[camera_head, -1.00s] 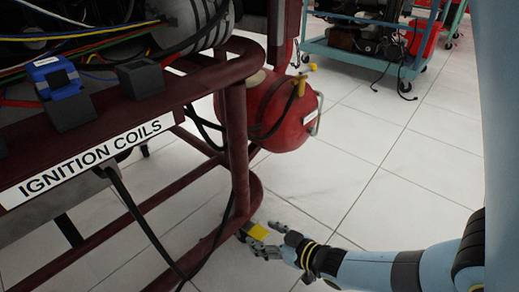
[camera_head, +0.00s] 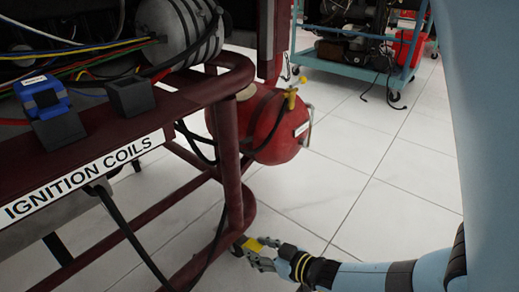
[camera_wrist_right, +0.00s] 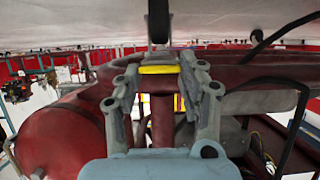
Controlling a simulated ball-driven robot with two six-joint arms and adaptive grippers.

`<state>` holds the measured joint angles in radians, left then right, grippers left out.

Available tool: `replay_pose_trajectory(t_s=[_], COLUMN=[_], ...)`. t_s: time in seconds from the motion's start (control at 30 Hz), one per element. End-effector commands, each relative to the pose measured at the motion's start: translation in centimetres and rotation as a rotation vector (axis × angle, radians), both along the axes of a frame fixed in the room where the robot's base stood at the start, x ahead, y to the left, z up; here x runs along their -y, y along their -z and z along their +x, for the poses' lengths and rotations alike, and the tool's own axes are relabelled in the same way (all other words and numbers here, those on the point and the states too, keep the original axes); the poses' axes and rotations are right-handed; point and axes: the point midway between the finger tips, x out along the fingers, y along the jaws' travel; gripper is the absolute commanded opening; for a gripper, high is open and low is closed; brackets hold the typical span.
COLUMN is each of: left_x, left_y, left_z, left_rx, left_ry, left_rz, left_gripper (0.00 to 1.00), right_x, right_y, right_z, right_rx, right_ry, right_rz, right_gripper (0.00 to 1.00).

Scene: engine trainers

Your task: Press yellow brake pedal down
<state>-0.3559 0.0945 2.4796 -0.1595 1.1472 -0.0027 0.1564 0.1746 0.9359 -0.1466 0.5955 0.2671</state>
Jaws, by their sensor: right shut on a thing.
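The yellow brake pedal (camera_head: 253,244) is low down beside the bottom front corner of the dark red engine stand (camera_head: 228,130). In the right wrist view the yellow pedal pad (camera_wrist_right: 160,69) lies between the fingertips, below a dark arm. My right gripper (camera_head: 262,252) is at the pedal, with its arm coming in from the lower right. In the wrist view its two grey fingers (camera_wrist_right: 160,75) stand on either side of the pad and are shut on it. Part of the pad is hidden by the fingers in the head view. My left gripper is not in view.
A red tank (camera_head: 270,130) with a yellow valve hangs on the stand above the pedal. Black cables hang beside the stand's lower rail. A blue-green cart (camera_head: 350,68) stands at the back. The tiled floor (camera_head: 390,190) to the right is clear.

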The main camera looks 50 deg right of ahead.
Motion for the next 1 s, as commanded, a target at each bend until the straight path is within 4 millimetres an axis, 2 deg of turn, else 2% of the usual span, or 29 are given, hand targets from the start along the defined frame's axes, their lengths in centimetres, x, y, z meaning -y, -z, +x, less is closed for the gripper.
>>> replay_pose_trajectory(t_s=[0.37,0.83,0.87,1.0], left_x=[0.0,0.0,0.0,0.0], left_y=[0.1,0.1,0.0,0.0], left_z=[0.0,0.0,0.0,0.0], left_rx=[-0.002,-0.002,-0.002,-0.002], left_ry=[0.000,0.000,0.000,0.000], left_rz=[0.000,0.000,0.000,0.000], left_gripper=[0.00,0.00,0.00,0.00], right_x=[0.1,0.0,0.0,0.0], right_y=[1.2,1.1,1.1,1.1], right_z=[-0.1,-0.2,-0.2,-0.2], right_rx=[0.088,0.124,0.124,0.124], right_ry=[0.000,0.001,0.001,0.001], right_rz=[0.008,0.008,0.008,0.008], right_gripper=[0.00,0.00,0.42,0.60])
